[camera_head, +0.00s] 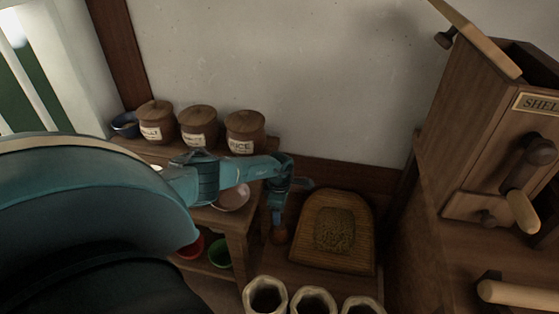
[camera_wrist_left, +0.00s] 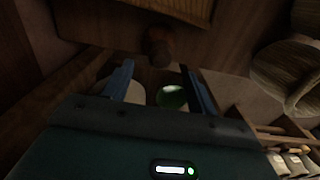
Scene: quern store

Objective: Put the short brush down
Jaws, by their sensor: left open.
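My left gripper (camera_head: 280,212) reaches down between the wooden shelf and the winnowing tray in the head view. Its two blue fingers (camera_wrist_left: 156,70) are spread apart in the left wrist view. A dark brown rounded piece, apparently the short brush (camera_wrist_left: 158,46), is just beyond the fingertips, touching neither finger as far as I can tell. It also shows as a small brown knob (camera_head: 280,234) right under the fingers in the head view. The rest of it is dark or hidden. My right gripper is in neither view.
A tray of grain (camera_head: 336,219) lies right of the gripper. Three labelled jars (camera_head: 246,131) and a blue bowl (camera_head: 124,124) stand on the shelf top. A red bowl (camera_head: 191,246) and green bowl (camera_head: 219,253) sit below. Open sacks (camera_head: 313,301) stand in front; a wooden mill (camera_head: 492,150) is right.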

